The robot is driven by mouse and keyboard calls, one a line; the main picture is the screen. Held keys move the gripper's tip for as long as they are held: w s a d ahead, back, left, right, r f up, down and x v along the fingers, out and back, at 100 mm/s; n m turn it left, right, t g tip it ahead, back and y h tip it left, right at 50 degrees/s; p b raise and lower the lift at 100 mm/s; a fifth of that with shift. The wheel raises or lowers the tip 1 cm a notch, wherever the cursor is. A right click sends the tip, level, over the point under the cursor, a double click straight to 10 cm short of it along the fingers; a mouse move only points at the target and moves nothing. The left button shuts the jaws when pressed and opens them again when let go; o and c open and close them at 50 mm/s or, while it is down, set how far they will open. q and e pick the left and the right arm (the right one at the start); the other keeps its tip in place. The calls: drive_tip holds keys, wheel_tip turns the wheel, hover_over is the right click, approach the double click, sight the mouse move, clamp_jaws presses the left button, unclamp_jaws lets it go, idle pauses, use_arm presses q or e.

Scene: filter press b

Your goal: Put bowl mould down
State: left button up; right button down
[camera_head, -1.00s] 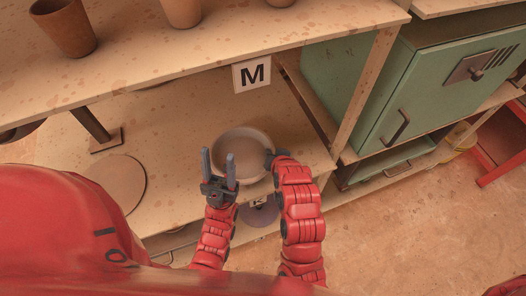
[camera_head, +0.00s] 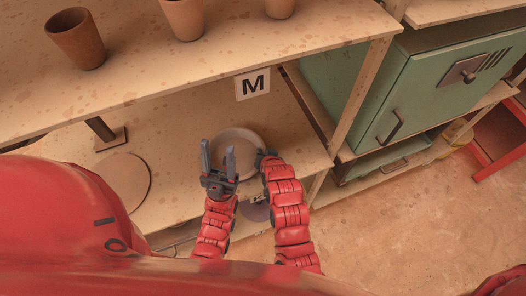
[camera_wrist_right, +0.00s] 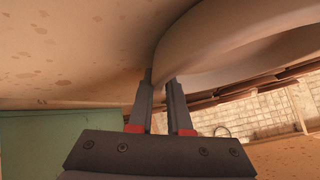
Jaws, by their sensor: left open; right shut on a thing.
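The bowl mould (camera_head: 243,143) is a pale round bowl over the lower shelf, below the M sign, in the head view. My right gripper (camera_head: 266,155) is shut on its right rim. In the right wrist view the fingers (camera_wrist_right: 161,92) hold the rim of the bowl mould (camera_wrist_right: 215,45), close to the spotted shelf surface. I cannot tell whether the bowl touches the shelf. My left gripper (camera_head: 217,165) is open and empty, with its fingers pointing up in front of the bowl's left side and hiding part of it.
The upper shelf (camera_head: 150,75) holds several brown pots, one (camera_head: 76,38) at the left. The M sign (camera_head: 252,84) hangs on its edge. A round flat disc (camera_head: 124,180) lies left on the lower shelf (camera_head: 175,120). A green cabinet (camera_head: 430,95) stands at the right.

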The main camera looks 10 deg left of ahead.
drive_tip(key=c, duration=0.8)
unclamp_jaws()
drive_tip(key=shift+c, duration=0.2)
drive_tip(key=shift+s+r, duration=0.1)
